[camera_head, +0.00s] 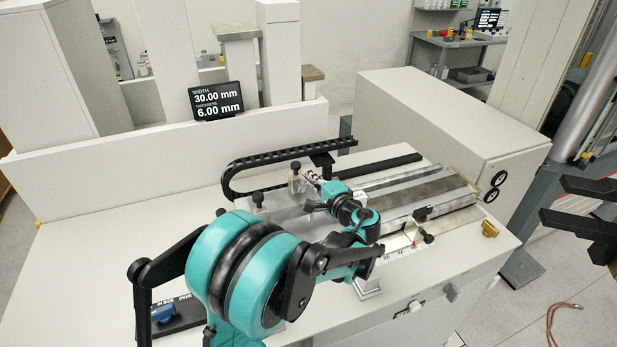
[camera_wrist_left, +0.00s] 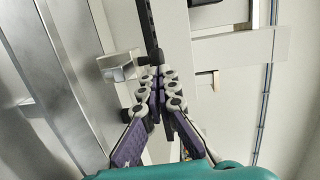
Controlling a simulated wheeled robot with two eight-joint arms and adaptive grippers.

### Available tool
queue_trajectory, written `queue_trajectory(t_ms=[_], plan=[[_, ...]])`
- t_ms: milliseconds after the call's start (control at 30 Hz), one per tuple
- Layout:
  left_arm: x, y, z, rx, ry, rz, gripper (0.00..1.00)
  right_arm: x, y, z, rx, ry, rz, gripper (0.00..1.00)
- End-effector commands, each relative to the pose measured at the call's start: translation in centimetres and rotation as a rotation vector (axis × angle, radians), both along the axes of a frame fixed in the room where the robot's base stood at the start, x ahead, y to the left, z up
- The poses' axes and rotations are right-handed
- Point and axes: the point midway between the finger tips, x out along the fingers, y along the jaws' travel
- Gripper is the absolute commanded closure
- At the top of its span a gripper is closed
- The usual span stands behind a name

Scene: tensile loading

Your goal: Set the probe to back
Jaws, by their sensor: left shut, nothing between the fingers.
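The measuring slide (camera_head: 400,190) with long metal rails lies on the white bench. A metal block with a black knob (camera_head: 295,168) stands at its back left. I cannot tell for certain which part is the probe. My left gripper (camera_head: 314,192) is just in front of that block, partly hidden by its own wrist. In the left wrist view its fingers (camera_wrist_left: 157,76) are shut and empty. The shiny block (camera_wrist_left: 117,66) with its black knob is close to the left of the fingertips; contact is unclear. My right gripper (camera_head: 572,204) shows at the right edge, its black fingers apart.
A black cable chain (camera_head: 285,157) curves behind the slide. A display (camera_head: 216,101) reads width 30.00 mm, thickness 6.00 mm. A dark panel with a blue knob (camera_head: 163,313) sits at lower left. A grey-white cabinet (camera_head: 430,120) stands behind.

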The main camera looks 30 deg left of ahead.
Motion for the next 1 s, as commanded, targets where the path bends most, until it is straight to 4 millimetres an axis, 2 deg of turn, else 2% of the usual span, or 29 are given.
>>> queue_trajectory(t_ms=[533,700,1000], plan=[[-4.4,-7.5,1.2,0.0,0.0,-0.004,1.0,0.0,0.0,1.4,0.0,0.0,0.0,0.6],[-5.1,-8.4,1.2,0.0,0.0,-0.001,1.0,0.0,0.0,1.5,0.0,0.0,0.0,0.6],[-5.2,-8.5,1.2,0.0,0.0,0.0,1.0,0.0,0.0,1.5,0.0,0.0,0.0,0.6]])
